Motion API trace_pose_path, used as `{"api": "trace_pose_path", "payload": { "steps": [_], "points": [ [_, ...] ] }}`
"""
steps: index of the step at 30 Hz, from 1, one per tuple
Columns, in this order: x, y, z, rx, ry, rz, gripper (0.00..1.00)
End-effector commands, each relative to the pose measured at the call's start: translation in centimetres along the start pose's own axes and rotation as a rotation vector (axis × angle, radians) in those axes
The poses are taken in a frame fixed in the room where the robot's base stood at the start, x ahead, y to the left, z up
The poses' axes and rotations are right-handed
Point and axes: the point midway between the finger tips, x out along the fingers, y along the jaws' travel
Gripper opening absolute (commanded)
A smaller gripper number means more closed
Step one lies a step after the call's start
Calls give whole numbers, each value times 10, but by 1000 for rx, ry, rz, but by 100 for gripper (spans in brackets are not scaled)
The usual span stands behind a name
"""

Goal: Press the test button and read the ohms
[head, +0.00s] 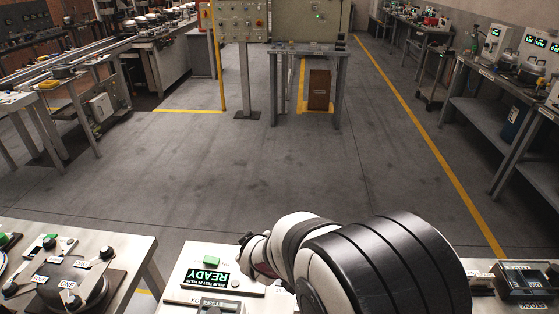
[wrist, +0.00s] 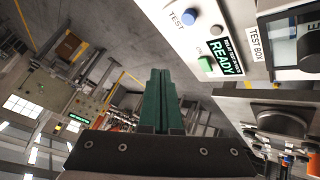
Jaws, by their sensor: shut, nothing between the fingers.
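The test box (wrist: 247,92) is a white panel at the upper right of the wrist view. It carries a blue round button (wrist: 189,18) beside the word TEST, a green button (wrist: 205,63) marked ON, and a dark display (wrist: 226,60) reading READY in green. No ohms figure is legible. In the head view the READY display (head: 207,277) and green button (head: 211,262) show upside down; the blue button is not visible there, with my arm close by. My gripper (wrist: 160,78) has green fingers, shut and empty, apart from the blue button, which lies above and right of the tips.
In the head view a bench (head: 130,243) with dark dials and knobs stands at the lower left. A black-framed meter (head: 522,279) sits at the lower right. The grey floor (head: 290,165) beyond is clear, with further benches along both sides.

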Motion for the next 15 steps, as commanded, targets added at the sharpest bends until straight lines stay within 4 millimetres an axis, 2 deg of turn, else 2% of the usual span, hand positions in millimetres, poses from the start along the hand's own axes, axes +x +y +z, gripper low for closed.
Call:
{"api": "trace_pose_path", "payload": {
  "steps": [1,4,15],
  "points": [
    [10,-3,-1,-54,0,28,0],
    [22,-3,-3,-135,2,79,0],
    [26,-2,-3,-158,2,98,0]
  ]
}}
